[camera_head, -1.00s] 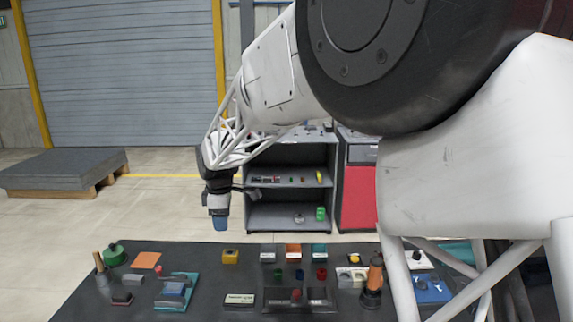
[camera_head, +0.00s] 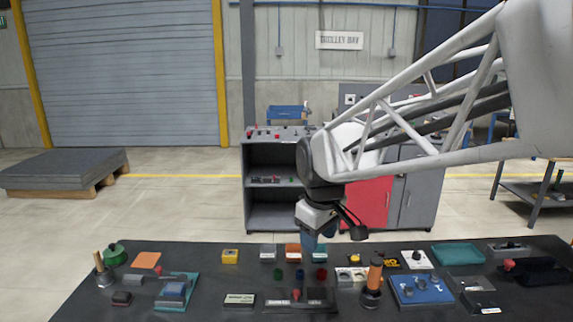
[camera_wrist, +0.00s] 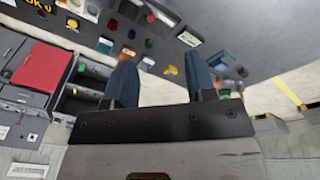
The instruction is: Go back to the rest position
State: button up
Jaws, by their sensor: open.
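My gripper (camera_head: 312,243) hangs from my arm over the back of the dark workbench (camera_head: 215,285), near the middle. In the wrist view, its two blue fingers (camera_wrist: 162,82) stand wide apart with nothing between them. The gripper is open and empty. In the head view its fingertips are seen in front of the small grey, orange and teal bins, and they partly hide the teal one. I cannot tell the exact height above the bench.
The orange-handled tool (camera_head: 375,278) stands upright right of the gripper. A blue panel (camera_head: 420,290) and a teal tray (camera_head: 457,254) lie farther right. A yellow block (camera_head: 230,256) is at the left. A grey shelf unit (camera_head: 262,218) and red cabinet (camera_head: 368,205) stand behind the bench.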

jog(key=s+d+f+m, duration=0.2)
jog(key=s+d+m, duration=0.2)
jog(key=s, duration=0.6)
jog(key=s+d+f+m, duration=0.2)
jog(key=s+d+m, duration=0.3)
jog(key=s+d, duration=0.3)
jog(key=s, duration=0.3)
jog(key=shift+s+f+t, duration=0.2)
jog(key=shift+f+t, duration=0.05)
jog(key=shift+t, duration=0.15)
